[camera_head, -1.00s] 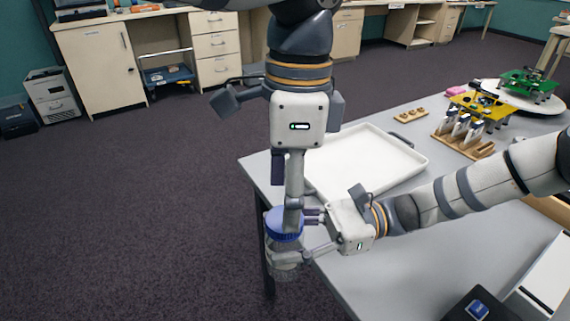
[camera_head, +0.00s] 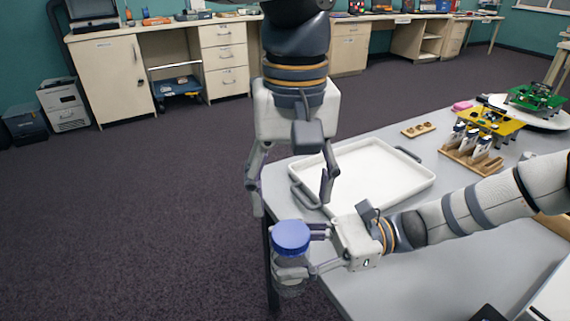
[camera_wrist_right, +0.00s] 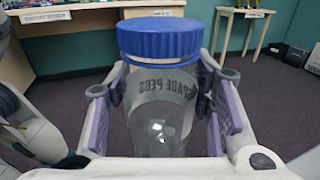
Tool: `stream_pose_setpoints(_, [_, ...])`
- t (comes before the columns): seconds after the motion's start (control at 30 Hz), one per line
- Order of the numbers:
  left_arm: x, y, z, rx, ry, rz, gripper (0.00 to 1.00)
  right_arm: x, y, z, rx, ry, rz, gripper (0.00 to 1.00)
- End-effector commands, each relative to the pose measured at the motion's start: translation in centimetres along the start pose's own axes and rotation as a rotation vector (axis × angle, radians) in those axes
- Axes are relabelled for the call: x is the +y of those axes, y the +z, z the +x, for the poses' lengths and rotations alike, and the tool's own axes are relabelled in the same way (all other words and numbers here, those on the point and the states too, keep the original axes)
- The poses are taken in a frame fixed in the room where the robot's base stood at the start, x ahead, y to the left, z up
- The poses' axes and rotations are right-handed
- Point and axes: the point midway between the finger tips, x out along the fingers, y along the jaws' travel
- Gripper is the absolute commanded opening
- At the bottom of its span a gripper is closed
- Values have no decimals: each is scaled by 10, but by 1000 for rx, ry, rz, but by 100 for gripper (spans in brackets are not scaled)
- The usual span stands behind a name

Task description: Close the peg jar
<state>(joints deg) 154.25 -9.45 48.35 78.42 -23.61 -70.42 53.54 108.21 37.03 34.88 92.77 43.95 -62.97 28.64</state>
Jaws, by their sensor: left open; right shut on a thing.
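The clear peg jar (camera_head: 288,288) has a blue screw lid (camera_head: 291,236) on its mouth. In the right wrist view, the jar (camera_wrist_right: 158,125) stands upright with a printed label ending in "PEGS", and the lid (camera_wrist_right: 160,40) looks level; I cannot tell how tight it is. My right gripper (camera_head: 300,254) is shut around the jar body below the lid, holding it at the table's left edge. In the right wrist view, purple finger pads sit on both sides. My left gripper (camera_head: 292,207) is open and empty above the lid, fingers spread wide and pointing down, apart from it.
A white tray (camera_head: 385,185) lies on the grey table (camera_head: 440,250) just behind the jar. A wooden rack (camera_head: 468,160), a yellow-topped device (camera_head: 487,120) and a green board (camera_head: 535,97) stand farther back right. Open floor lies to the left.

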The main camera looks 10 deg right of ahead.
Motion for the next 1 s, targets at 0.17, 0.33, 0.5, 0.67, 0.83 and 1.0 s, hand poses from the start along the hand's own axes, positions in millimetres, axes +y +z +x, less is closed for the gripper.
stream_pose_setpoints(0.17, [0,1,32,-5,-1,1,62,0,0,0,-1,0,0,0])
stream_pose_setpoints(0.33, [0,1,58,-3,-1,1,62,0,0,0,-1,0,0,0])
stream_pose_setpoints(0.5, [0,1,69,-1,-1,1,62,0,0,0,-1,0,0,0])
stream_pose_setpoints(0.67, [0,0,70,0,0,1,62,0,0,0,-1,0,0,0])
stream_pose_setpoints(0.83, [0,0,70,-1,0,1,51,0,0,0,-1,0,0,0])
stream_pose_setpoints(1.0, [0,0,70,-1,0,1,13,0,0,0,-1,0,0,0])
